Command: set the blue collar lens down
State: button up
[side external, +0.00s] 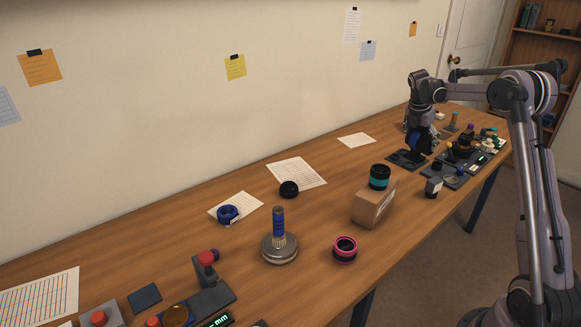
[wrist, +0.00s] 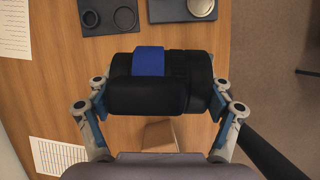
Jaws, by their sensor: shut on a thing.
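The blue collar lens (wrist: 150,62) is a black cylinder with a bright blue band. It lies crosswise between the fingers of my gripper (wrist: 160,88) in the wrist view, one finger at each end. In the side external view my gripper (side external: 420,128) is at the far right part of the bench, with the lens (side external: 416,141) showing dark and blue below it. A dark flat pad (side external: 402,158) is under the lens there. I cannot tell whether the lens touches it.
A dark tray (side external: 450,178) with small parts stands right of the pad. A cardboard box (side external: 372,206) carries a teal-banded lens (side external: 379,178). A pink-ringed part (side external: 345,250), a blue ring (side external: 228,214) and a spindle stand (side external: 279,245) are nearer.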

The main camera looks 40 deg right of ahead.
jog(key=shift+s+r, duration=0.15)
jog(key=shift+r, duration=0.05)
jog(key=w+a+n+t, duration=0.1)
jog(key=w+a+n, duration=0.2)
jog(key=w+a, duration=0.65)
jog(key=w+a+n+t, duration=0.15)
jog(key=w+a, duration=0.25)
jog(key=a, duration=1)
jog(key=w+a+n+t, duration=0.1)
jog(key=w+a+n, duration=0.4)
jog(key=a, duration=0.6)
jog(key=s+a+n+t+y, duration=0.1)
jog(key=a+n+y, duration=0.3)
jog(key=a, duration=2.9)
jog(key=shift+n+h, duration=0.55)
jog(key=shift+h, duration=0.15)
jog(key=shift+w+a+f, duration=0.1)
jog(key=shift+a+f, duration=1.65)
jog(key=shift+a, duration=0.2)
jog(key=shift+s+a+f, duration=0.1)
jog(key=shift+a+f, duration=1.65)
jog(key=shift+a, duration=0.2)
jog(key=shift+w+a+f, duration=0.1)
jog(key=shift+a+f, duration=1.65)
jog(key=shift+a, duration=0.2)
jog(key=shift+f, duration=0.1)
